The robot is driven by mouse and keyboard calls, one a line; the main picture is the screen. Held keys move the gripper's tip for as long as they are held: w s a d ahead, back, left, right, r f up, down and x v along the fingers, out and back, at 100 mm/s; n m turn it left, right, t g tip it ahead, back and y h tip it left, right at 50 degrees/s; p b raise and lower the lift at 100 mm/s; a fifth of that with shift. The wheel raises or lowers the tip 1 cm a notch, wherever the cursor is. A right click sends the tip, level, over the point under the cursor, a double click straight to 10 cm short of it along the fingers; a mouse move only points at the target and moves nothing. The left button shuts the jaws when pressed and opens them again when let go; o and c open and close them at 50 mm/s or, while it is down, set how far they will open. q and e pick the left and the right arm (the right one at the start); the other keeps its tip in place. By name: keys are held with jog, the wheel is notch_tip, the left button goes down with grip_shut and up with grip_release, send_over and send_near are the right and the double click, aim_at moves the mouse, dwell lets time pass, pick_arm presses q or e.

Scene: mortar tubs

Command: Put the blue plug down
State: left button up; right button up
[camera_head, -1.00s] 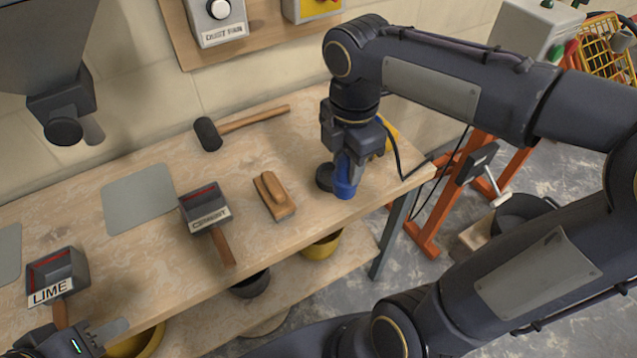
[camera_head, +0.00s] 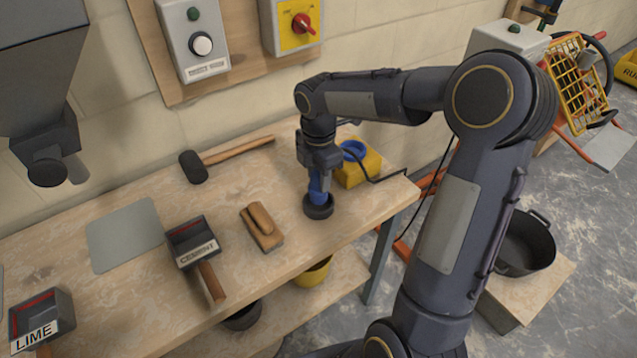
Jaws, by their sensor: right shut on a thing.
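The blue plug (camera_head: 316,187) is upright between the fingers of my right gripper (camera_head: 318,172), which is shut on it above the right part of the bench. A round black ring or cup (camera_head: 319,210) sits at the plug's lower end. I cannot tell whether the plug stands inside it or just above it. A yellow box (camera_head: 359,173) with a blue round socket (camera_head: 353,150) on top stands just right of and behind the gripper. My left gripper is not in view.
The workbench (camera_head: 120,290) holds a wooden float (camera_head: 262,228), a mallet (camera_head: 194,166), a CEMENT scoop (camera_head: 193,243), a LIME scoop (camera_head: 40,318) and a grey plate (camera_head: 125,235). A black cable (camera_head: 392,178) runs past the bench's right end. A black tub (camera_head: 527,243) stands at right.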

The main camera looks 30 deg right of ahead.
aim_at(318, 185)
notch_tip(318, 185, down, 3)
jog(key=shift+w+f, duration=0.1)
jog(key=shift+f, duration=0.1)
jog(key=shift+f, duration=0.15)
jog(key=o, duration=1)
jog(key=shift+o, duration=0.2)
